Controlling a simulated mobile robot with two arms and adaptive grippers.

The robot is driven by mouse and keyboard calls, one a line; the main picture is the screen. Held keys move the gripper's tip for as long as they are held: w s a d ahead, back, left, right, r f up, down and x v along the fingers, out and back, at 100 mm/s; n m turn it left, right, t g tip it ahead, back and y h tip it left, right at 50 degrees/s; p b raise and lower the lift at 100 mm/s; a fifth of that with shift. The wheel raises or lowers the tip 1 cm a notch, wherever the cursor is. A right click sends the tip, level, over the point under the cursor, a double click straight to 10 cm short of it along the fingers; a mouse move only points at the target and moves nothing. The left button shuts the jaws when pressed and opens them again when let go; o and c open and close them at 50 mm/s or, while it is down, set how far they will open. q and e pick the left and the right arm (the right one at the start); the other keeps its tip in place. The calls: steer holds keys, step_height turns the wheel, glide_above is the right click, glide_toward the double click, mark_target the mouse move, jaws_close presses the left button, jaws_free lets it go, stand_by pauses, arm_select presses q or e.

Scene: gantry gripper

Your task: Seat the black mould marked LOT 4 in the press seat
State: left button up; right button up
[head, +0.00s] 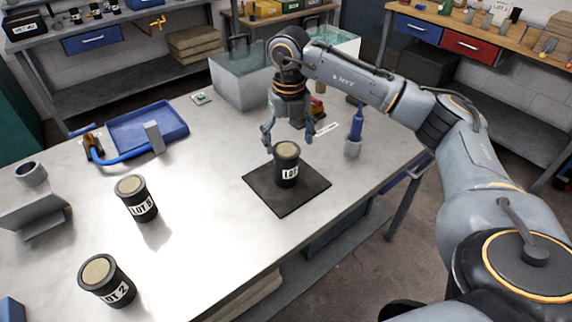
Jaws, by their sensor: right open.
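A black mould (287,172) with a tan top stands upright on a square black mat (285,203) in the middle of the table. Its label reads LOT, but the number is not clear. My right gripper (288,139) is open just above it, with its fingers to either side near the mould's top. I cannot tell if they touch it. A black mould marked LOT 3 (137,203) and one marked LOT 2 (106,284) stand at the left. I cannot tell which thing is the press seat. My left gripper is not in view.
A grey hollow cylinder (30,173) and an angled grey block (35,218) are at the left edge. A blue tray (147,128) and blue-handled tool (120,157) lie behind. A blue bottle (355,132) stands right of the gripper. The table between LOT 3 and the mat is clear.

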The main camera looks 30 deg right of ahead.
mark_target(286, 161)
steer(key=shift+f, duration=0.6)
steer(key=f+p, duration=0.1)
steer(key=f, duration=0.1)
steer(key=a+f+p, duration=0.1)
steer(key=f, duration=0.1)
steer(key=shift+s+f, duration=0.15)
steer(key=shift+s, duration=0.05)
steer(key=shift+f, duration=0.5)
steer(key=shift+w+r, duration=0.1)
steer(key=c, duration=1.4)
steer(key=shift+o, duration=0.2)
steer(key=shift+r, duration=0.1)
